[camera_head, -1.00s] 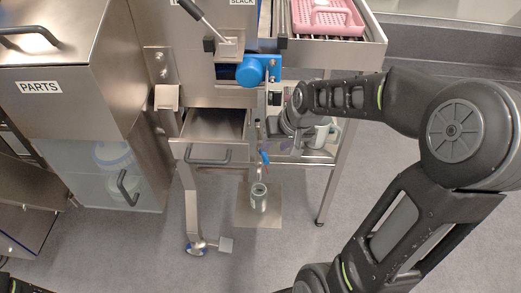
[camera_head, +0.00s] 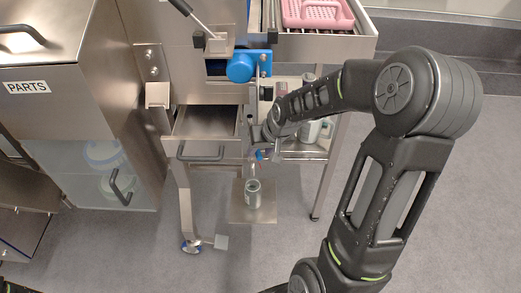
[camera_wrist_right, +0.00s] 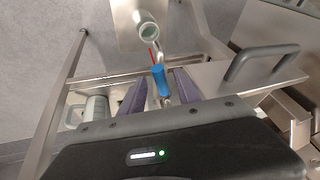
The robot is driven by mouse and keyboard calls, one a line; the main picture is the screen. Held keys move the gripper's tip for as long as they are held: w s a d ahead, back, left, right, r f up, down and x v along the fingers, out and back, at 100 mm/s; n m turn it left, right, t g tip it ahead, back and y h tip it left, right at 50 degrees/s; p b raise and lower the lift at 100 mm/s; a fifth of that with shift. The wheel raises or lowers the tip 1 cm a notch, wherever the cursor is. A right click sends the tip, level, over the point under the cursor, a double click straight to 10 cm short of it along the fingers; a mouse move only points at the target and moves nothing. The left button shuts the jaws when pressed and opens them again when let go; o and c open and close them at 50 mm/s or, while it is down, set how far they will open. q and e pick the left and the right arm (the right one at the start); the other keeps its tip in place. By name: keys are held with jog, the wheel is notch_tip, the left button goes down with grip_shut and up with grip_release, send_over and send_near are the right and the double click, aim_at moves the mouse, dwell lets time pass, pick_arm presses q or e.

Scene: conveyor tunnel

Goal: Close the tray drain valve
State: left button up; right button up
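The drain valve's blue handle (camera_head: 259,155) shows below the tray beside the open drawer, partly hidden by my right gripper. In the right wrist view the blue handle (camera_wrist_right: 160,80) hangs on a metal pipe, between my two dark fingers. My right gripper (camera_wrist_right: 161,88) is open, with a finger on each side of the handle and gaps showing. In the head view my right gripper (camera_head: 258,147) is small and partly hidden at the valve. A cup-like can (camera_head: 253,193) stands below the valve; it also shows in the right wrist view (camera_wrist_right: 146,25). My left gripper is out of view.
An open drawer (camera_head: 203,153) with a dark handle is left of the valve. A shelf with a mug (camera_head: 313,130) is to the right. A PARTS cabinet (camera_head: 70,115) stands at the left. Metal frame legs (camera_head: 326,185) flank the valve; open floor is in front.

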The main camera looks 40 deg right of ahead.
jog(key=shift+c, duration=0.6)
grip_shut()
dwell(0.9)
